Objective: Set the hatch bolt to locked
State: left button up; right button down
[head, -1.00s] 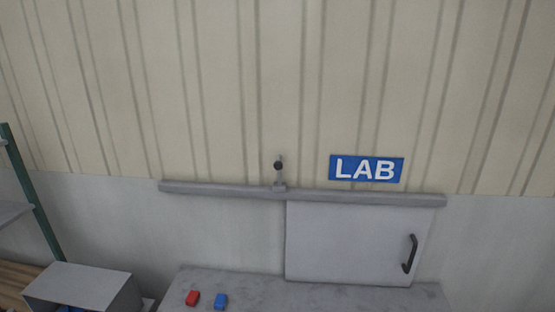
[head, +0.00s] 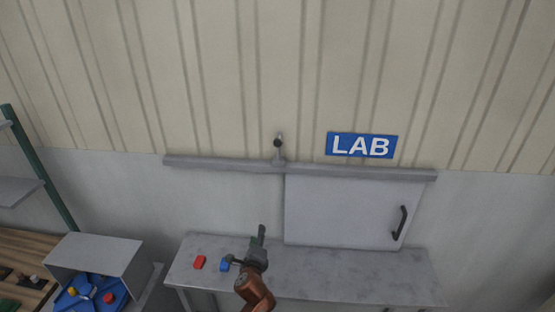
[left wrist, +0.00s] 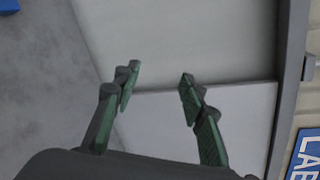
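The hatch is a pale sliding panel (head: 345,212) with a dark handle (head: 400,222) on its right side, under a long grey rail (head: 220,163). The bolt (head: 279,148) is a small upright grey piece with a dark knob, at the rail above the panel's left edge. My left gripper (head: 262,232) is over the grey bench, below and apart from the bolt. In the left wrist view its two green fingers (left wrist: 158,88) are spread with nothing between them, facing the wall and panel. My right gripper is not in view.
A blue LAB sign (head: 361,145) is above the rail. A red block (head: 199,262) and a blue block (head: 224,265) lie on the grey bench (head: 350,275), close to my left gripper. A grey box (head: 100,252) and shelf stand at left. The bench's right part is clear.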

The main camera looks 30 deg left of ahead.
pick_arm(q)
jog(key=w+d+r+m+t+y, duration=0.1)
jog(key=w+r+m+t, duration=0.15)
jog(key=r, duration=0.65)
jog(key=w+r+m+t, duration=0.1)
jog(key=w+r+m, duration=0.25)
jog(key=r, duration=0.55)
jog(key=m+t+y+p, duration=0.1)
jog(key=m+t+p, duration=0.1)
jog(key=m+t, duration=0.35)
send_near(278, 145)
notch_tip(278, 145, up, 3)
jog(key=w+a+m+g, duration=0.1)
jog(key=w+m+g, duration=0.1)
jog(key=shift+n, duration=0.25)
jog(key=x, duration=0.7)
jog(key=shift+w+f+p, duration=0.15)
jog(key=shift+w+p, duration=0.1)
jog(key=shift+p, duration=0.1)
grip_shut()
